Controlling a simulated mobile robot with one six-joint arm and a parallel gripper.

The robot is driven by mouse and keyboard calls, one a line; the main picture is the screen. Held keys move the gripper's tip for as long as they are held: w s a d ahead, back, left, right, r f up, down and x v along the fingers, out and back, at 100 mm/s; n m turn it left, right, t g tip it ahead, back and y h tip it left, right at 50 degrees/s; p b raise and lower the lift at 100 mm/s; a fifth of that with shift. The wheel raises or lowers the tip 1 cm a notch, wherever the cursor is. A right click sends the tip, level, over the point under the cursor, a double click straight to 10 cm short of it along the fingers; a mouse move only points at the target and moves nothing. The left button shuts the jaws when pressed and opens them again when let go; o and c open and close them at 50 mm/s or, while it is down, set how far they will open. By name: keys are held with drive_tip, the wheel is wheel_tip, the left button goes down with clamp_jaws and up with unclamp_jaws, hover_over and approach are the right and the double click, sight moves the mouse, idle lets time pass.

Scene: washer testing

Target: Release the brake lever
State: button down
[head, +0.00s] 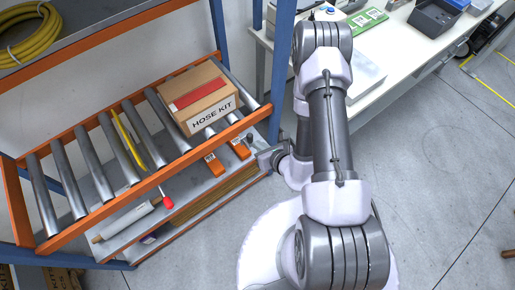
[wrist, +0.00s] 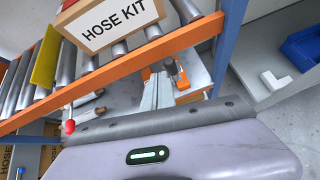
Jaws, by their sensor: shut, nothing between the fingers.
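The brake lever shows in the head view as a thin rod with a red knob (head: 168,202), below the orange front rail of the roller rack. The red knob also shows at the left of the wrist view (wrist: 70,127). A yellow bar (head: 128,140) lies among the rollers above it; I cannot tell whether they are linked. My gripper (head: 266,158) is at the right end of the rack, to the right of the knob and apart from it. In the wrist view my gripper (wrist: 159,88) points toward the lower shelf, shut and empty.
A HOSE KIT box (head: 199,98) sits on the rollers. Orange-handled items (head: 214,165) lie on the lower shelf near my gripper. The orange rail (head: 150,182) and blue post (head: 281,65) bound the rack. A white table (head: 395,50) stands at right. Floor in front is clear.

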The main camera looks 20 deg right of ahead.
drive_tip(key=shift+s+r, duration=0.25)
drive_tip(key=shift+r, duration=0.45)
drive_tip(key=shift+s+r, duration=0.25)
drive_tip(key=shift+r, duration=0.4)
drive_tip(key=shift+s, duration=0.1)
